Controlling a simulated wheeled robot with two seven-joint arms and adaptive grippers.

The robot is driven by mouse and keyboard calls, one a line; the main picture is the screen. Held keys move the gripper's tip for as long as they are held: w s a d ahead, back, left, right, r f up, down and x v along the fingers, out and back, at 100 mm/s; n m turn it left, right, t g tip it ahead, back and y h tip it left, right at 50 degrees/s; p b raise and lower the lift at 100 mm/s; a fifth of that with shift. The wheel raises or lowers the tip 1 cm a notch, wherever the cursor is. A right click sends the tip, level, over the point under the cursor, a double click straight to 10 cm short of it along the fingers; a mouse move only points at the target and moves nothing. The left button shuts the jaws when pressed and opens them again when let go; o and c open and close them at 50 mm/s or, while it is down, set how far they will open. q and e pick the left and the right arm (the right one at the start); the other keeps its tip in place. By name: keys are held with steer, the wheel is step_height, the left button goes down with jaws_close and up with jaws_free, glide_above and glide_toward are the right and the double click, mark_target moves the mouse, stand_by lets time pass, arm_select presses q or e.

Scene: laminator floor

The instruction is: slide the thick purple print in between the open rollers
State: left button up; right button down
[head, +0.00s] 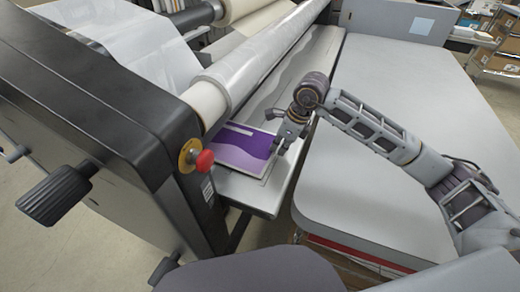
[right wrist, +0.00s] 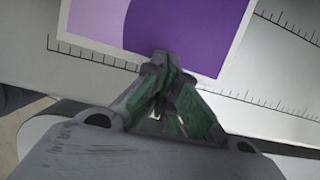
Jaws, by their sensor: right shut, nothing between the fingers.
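The thick purple print (head: 240,148) lies flat on the laminator's feed table (head: 256,192), close to the roller (head: 255,65). Its far part is near the roller's underside; I cannot tell whether its far edge is between the rollers. In the right wrist view the print (right wrist: 190,30) shows a pale border and two purple tones. My right gripper (head: 280,142) is shut and empty at the print's near right part. In the right wrist view its closed fingertips (right wrist: 162,62) overlap the print's near edge; I cannot tell whether they touch it. My left gripper is not in view.
The black laminator side housing (head: 90,85) with a red stop button (head: 205,160) and a black knob (head: 55,195) stands at left. A wide grey table (head: 400,190) fills the right. Ruler marks (right wrist: 270,100) run along the feed table. Shelves with boxes (head: 500,40) stand far right.

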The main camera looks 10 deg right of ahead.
steer(key=shift+p+v, duration=1.15)
steer(key=shift+v, duration=1.95)
steer(key=shift+r, duration=0.1)
step_height(320, 180, up, 11)
steer(key=p, duration=1.1)
steer(key=shift+r+p, duration=0.55)
steer(key=shift+p, duration=0.05)
